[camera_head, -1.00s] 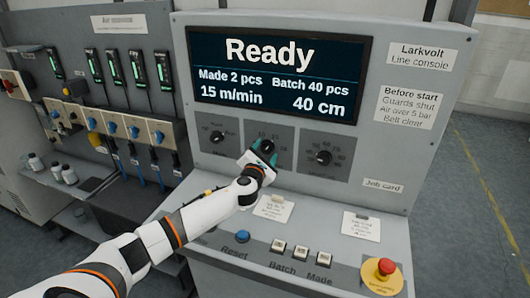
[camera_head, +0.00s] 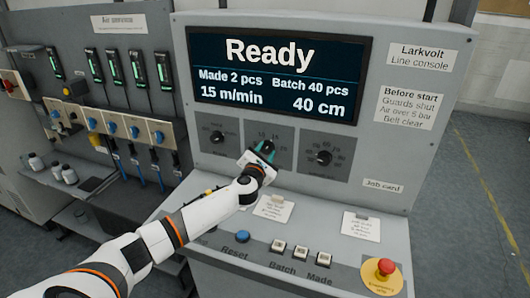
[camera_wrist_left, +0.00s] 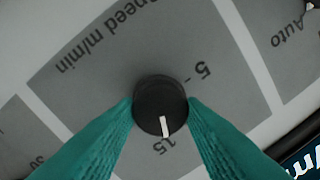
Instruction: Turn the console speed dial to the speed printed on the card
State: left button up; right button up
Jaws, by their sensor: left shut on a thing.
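The speed dial (camera_wrist_left: 158,92) is a round black knob with a white pointer line, on a grey panel printed "Speed m/min". My left gripper (camera_head: 264,151) has its teal fingers on either side of the knob, shut on it. In the left wrist view the pointer faces the printed 15, with a 5 mark to the upper right. In the head view the gripper mostly hides the dial. The console screen (camera_head: 278,75) reads "Ready" and "15 m/min". Two white cards, a left one (camera_head: 272,209) and a right one (camera_head: 361,226), lie on the sloped desk; their print is too small to read.
Another black dial (camera_head: 217,137) sits left of the speed dial, and one (camera_head: 323,157) sits right. The desk has a blue Reset button (camera_head: 242,236), several pale buttons and a red emergency stop (camera_head: 386,267). A "Job card" label (camera_head: 383,186) is above the right card.

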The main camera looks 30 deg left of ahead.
pick_arm(q)
jog(key=n+p, duration=0.1)
jog(key=n, duration=0.2)
jog(key=shift+r, duration=0.1)
jog(key=n, duration=0.2)
jog(key=shift+n, duration=0.4)
jog(key=n, duration=0.3)
jog(key=shift+a+h+p, duration=0.15)
jog(key=shift+h+p, duration=0.25)
jog(key=n, duration=0.3)
jog(key=shift+g, duration=0.3)
jog(key=n+h, duration=0.1)
jog(key=n, duration=0.4)
jog(key=shift+s+a, duration=0.1)
jog(key=n, duration=0.5)
jog(key=shift+h+b, duration=0.3)
jog(key=o, duration=1)
